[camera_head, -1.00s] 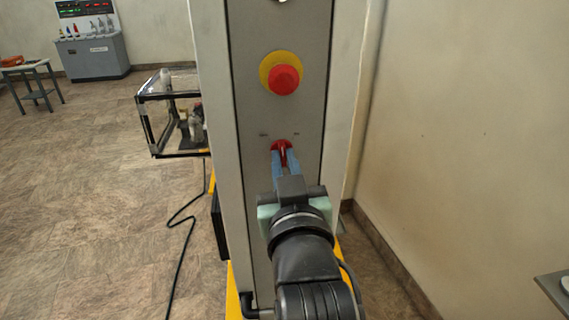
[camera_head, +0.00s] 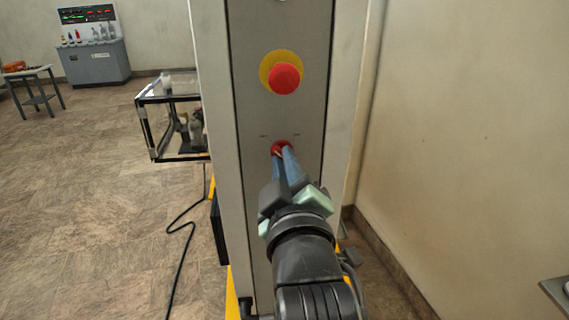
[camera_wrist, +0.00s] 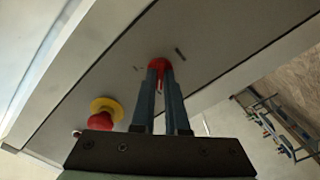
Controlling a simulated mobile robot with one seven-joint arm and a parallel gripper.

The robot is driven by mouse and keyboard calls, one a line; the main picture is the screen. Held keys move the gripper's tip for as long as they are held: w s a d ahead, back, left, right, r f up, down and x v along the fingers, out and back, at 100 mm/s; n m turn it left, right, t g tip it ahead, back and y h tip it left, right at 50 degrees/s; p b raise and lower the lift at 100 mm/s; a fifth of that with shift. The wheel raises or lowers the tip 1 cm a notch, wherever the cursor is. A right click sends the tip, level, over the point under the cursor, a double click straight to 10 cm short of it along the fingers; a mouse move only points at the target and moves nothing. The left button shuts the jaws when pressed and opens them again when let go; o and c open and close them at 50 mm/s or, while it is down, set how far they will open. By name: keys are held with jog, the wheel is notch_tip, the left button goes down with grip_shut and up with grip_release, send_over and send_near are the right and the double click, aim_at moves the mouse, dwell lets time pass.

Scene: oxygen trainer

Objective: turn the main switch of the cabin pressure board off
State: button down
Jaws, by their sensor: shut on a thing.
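The main switch (camera_head: 278,147) is a small red rotary knob on the narrow grey end face of the cabin pressure board (camera_head: 292,115), below the red and yellow stop button. My gripper (camera_head: 283,153) reaches it from the front, its two blue fingers shut on the knob and rolled over at a slant. In the wrist view the red switch (camera_wrist: 158,66) shows between and behind the tips of my gripper (camera_wrist: 160,75). The fingers hide much of the knob, so its exact pointer position cannot be read. Small dark label marks sit above it on both sides.
The red stop button (camera_head: 285,78) on its yellow ring is just above the switch. A glass case (camera_head: 172,115) stands left of the board. A black cable (camera_head: 180,225) lies on the floor. A wall (camera_head: 460,110) rises at right. Another console (camera_head: 92,62) stands far left.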

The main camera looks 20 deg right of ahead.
dwell(0.5)
jog(key=c, duration=0.9)
grip_release()
jog(key=shift+p+v, duration=4.8)
jog(key=shift+v, duration=1.7)
jog(key=shift+r, duration=0.1)
